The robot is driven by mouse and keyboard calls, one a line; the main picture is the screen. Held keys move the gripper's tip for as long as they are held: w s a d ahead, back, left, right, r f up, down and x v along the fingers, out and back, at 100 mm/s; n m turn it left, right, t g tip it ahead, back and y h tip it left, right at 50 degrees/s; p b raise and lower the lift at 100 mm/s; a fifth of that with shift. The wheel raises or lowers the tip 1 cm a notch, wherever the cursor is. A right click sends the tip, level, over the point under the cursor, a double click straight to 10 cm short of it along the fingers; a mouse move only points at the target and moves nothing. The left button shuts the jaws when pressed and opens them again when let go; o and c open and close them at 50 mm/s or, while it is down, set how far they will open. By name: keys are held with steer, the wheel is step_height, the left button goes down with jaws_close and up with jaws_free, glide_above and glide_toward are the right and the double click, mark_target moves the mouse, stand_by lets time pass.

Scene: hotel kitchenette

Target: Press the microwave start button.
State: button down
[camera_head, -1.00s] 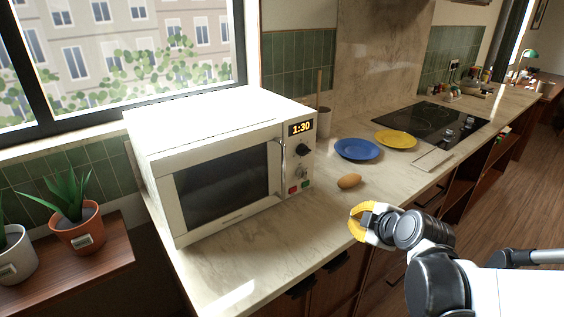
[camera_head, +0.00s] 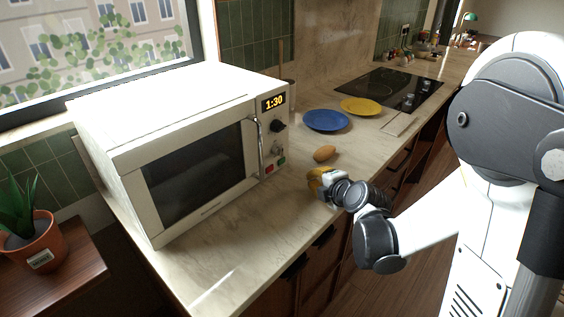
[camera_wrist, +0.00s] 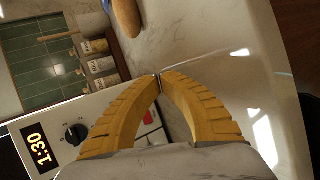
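The white microwave (camera_head: 135,115) stands on the counter with its door shut and its display (camera_head: 273,102) reading 1:30. Its right-hand panel has a dark knob (camera_head: 279,126), and low down a red button (camera_head: 269,170) and a green button (camera_head: 282,161). My gripper (camera_head: 313,178) has yellow fingers and is to the right of the buttons, apart from the panel. In the wrist view the fingertips (camera_wrist: 158,77) meet with nothing between them. There a red button (camera_wrist: 148,118) shows between the curved fingers, and the green button is not clear.
A brown egg-shaped item (camera_head: 325,153) lies on the counter (camera_head: 225,235) close to my gripper. A blue plate (camera_head: 326,120), a yellow plate (camera_head: 361,106) and a black hob (camera_head: 395,86) are further back. The counter in front of the microwave is clear.

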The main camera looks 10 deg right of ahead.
mark_target(285, 166)
steer(key=w+a, duration=0.1)
steer(key=w, duration=0.1)
steer(key=w+a, duration=0.3)
steer(key=w, duration=0.1)
steer(key=shift+w+a, duration=0.25)
steer(key=shift+a, duration=0.15)
stand_by(1.2)
steer(key=shift+w+a, duration=0.25)
steer(key=shift+w, duration=0.1)
